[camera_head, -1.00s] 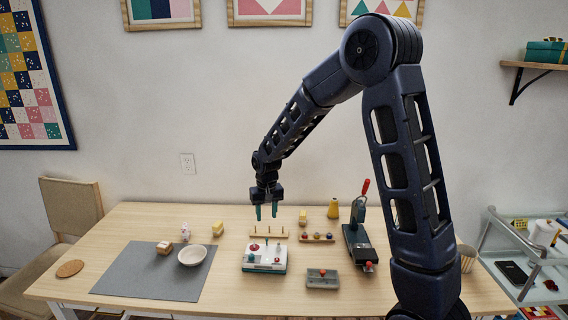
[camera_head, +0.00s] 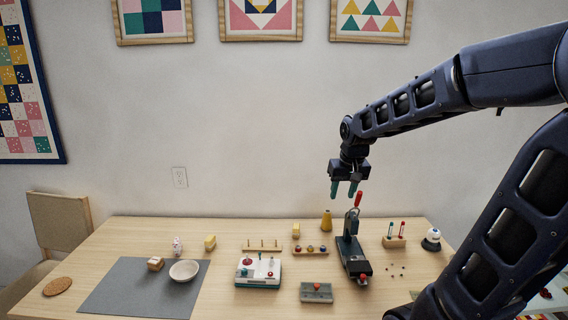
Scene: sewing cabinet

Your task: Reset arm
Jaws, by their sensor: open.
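My gripper (camera_head: 344,189) hangs from my arm above the back right part of the table, fingers pointing down. My arm reaches in from the right side of the view.
The wooden table (camera_head: 220,232) holds a grey mat (camera_head: 125,288), a white bowl (camera_head: 184,270), a white-and-green box (camera_head: 258,271), a grey tray (camera_head: 316,292), a yellow cone (camera_head: 326,221), and a rack (camera_head: 394,241).

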